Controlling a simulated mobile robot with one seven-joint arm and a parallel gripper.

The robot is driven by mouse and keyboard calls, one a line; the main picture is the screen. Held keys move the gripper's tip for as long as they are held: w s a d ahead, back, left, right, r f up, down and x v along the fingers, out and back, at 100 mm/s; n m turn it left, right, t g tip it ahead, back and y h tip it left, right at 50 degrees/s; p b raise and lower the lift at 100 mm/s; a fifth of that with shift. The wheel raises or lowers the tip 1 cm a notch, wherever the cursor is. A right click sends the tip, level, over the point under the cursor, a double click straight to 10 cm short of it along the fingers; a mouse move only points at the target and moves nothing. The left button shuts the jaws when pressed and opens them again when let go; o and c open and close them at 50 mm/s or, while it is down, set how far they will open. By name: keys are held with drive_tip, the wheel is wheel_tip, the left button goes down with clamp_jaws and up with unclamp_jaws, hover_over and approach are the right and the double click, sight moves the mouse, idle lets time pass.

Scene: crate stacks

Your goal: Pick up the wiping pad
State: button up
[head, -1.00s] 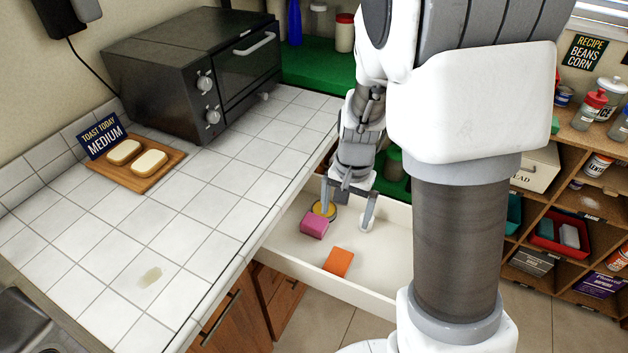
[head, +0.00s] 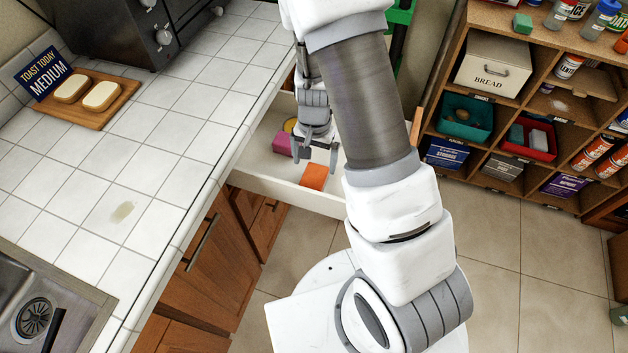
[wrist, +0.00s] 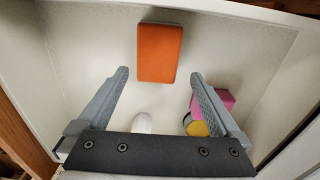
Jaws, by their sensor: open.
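An orange flat block (head: 314,177), which looks like the wiping pad, lies in the open white drawer (head: 272,184). In the wrist view the orange block (wrist: 160,52) lies just beyond the fingertips, roughly centred between them. My gripper (head: 315,160) is open over the drawer, right by the orange block; its fingers also show in the wrist view (wrist: 159,76). Nothing is held. A pink block (head: 282,144) lies to the left of the gripper, partly hidden behind the right finger in the wrist view.
A yellow round thing (wrist: 197,127) and a small white thing (wrist: 142,122) lie in the drawer. Drawer walls stand close around the gripper. The tiled counter (head: 160,155) rises at left, with a toast board (head: 115,112). A shelf unit (head: 500,100) stands at right.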

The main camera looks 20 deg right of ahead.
sight(316, 172)
wheel_tip(316, 172, down, 5)
drive_tip(key=shift+s+d+f+b, duration=0.1)
drive_tip(key=shift+s+d+b, duration=0.05)
drive_tip(key=shift+b, duration=0.35)
drive_tip(key=shift+c, duration=0.2)
drive_tip(key=c, duration=1.4)
drive_tip(key=shift+o, duration=0.2)
drive_tip(key=shift+r, duration=0.55)
drive_tip(key=r, duration=0.2)
drive_tip(key=r+p, duration=0.1)
drive_tip(key=shift+s+d+r, duration=0.2)
drive_tip(key=shift+d+r, duration=0.15)
drive_tip(key=shift+r, duration=0.05)
drive_tip(key=s+d+r, duration=0.6)
drive_tip(key=d, duration=0.3)
drive_tip(key=shift+r, duration=0.1)
